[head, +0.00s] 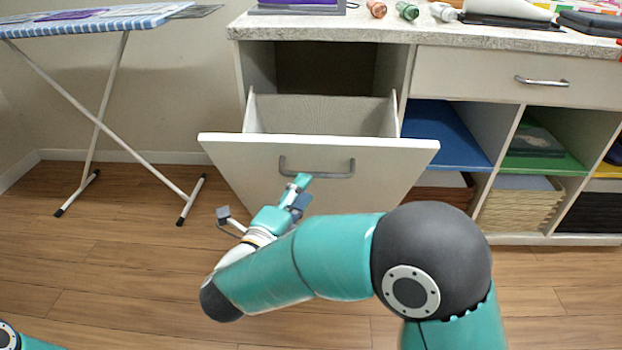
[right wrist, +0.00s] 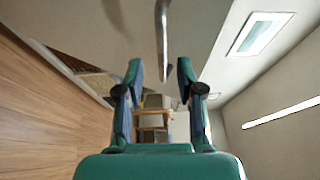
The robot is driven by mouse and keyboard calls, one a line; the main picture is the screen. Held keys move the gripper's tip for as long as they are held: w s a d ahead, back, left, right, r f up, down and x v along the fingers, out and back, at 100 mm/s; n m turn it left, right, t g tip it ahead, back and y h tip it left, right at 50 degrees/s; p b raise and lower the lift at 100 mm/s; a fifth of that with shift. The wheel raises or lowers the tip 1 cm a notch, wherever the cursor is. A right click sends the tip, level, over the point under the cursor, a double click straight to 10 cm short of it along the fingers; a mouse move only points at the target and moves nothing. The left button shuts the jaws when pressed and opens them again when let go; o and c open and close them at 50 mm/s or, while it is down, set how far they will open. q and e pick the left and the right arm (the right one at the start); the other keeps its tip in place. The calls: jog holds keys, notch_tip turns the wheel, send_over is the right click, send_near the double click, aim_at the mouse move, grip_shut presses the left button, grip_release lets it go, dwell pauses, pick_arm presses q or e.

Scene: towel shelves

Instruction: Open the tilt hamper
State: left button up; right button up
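The tilt hamper's white front (head: 225,155) leans outward at the top, with its open bin (head: 320,118) showing behind it. Its grey bar handle (head: 317,168) is on the upper middle of the front. My right gripper (head: 298,192) is just below and in front of the handle's left part. In the right wrist view, its two teal fingers (right wrist: 161,78) are apart, and the handle (right wrist: 161,38) shows in line with the gap between their tips. I cannot tell whether a finger touches it. My left gripper is out of the picture.
The countertop (head: 400,29) above the hamper holds bottles and folded items. A closed drawer (head: 470,75) and cubbies with baskets (head: 520,208) are to the right. An ironing board (head: 90,22) stands at the left. The wood floor (head: 110,260) before the hamper is clear.

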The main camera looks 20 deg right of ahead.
jog(key=v, duration=0.6)
jog(key=shift+d, duration=0.1)
